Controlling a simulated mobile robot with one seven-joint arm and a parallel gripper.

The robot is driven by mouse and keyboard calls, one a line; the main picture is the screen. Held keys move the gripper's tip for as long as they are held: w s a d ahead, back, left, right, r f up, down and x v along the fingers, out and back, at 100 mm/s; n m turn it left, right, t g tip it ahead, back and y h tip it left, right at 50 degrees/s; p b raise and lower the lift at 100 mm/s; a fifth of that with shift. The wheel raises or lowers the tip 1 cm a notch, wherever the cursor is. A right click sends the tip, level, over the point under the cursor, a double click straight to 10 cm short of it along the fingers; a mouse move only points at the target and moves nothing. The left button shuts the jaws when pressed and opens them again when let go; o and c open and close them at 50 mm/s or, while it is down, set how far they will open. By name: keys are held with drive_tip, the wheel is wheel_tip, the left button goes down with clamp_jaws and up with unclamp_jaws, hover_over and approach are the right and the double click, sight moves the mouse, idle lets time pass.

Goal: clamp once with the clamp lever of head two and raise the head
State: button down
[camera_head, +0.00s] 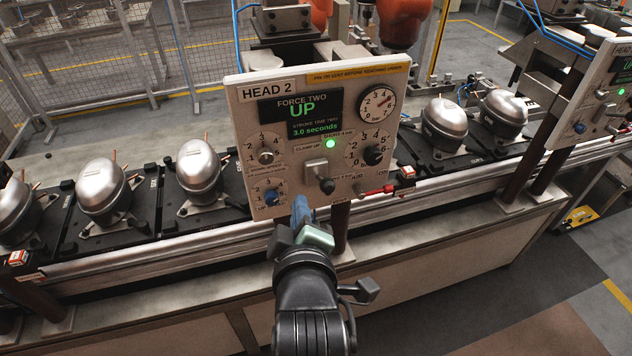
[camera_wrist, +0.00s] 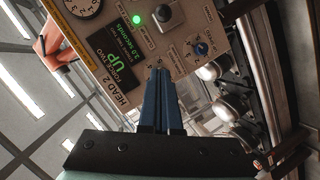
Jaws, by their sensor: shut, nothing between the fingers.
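The HEAD 2 panel (camera_head: 237,120) stands over the conveyor. Its display (camera_head: 301,112) reads FORCE TWO, UP, 3.0 seconds. A green lamp (camera_head: 330,143) is lit above the clamp lever (camera_head: 327,186), which has a black knob on a metal mount. The lever's knob also shows at the top of the wrist view (camera_wrist: 163,14). My gripper (camera_head: 301,205) is at the panel's lower edge, below and left of the lever and apart from it. Its blue fingers (camera_wrist: 158,75) are closed together and hold nothing. Whether the fingertips touch the panel, I cannot tell.
The panel carries a gauge (camera_head: 377,104), a blue dial (camera_head: 271,197) and a black dial (camera_head: 374,155). A red-handled part (camera_head: 376,191) sits at its lower right. Several compressors (camera_head: 200,170) stand on dark pallets along the conveyor. A HEAD 3 panel (camera_head: 597,98) stands at right.

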sight(323, 181)
drive_tip(key=shift+w, duration=0.1)
drive_tip(key=w+d+f+p, duration=0.2)
drive_tip(key=w+f+p, duration=0.3)
drive_tip(key=w, duration=0.5)
drive_tip(key=shift+d+f, duration=0.15)
idle(0.3)
drive_tip(key=shift+s+f+b, duration=0.1)
drive_tip(key=shift+f+b, duration=0.1)
drive_tip(key=shift+b, duration=0.15)
drive_tip(key=shift+s+f+b, duration=0.1)
drive_tip(key=shift+b, duration=0.75)
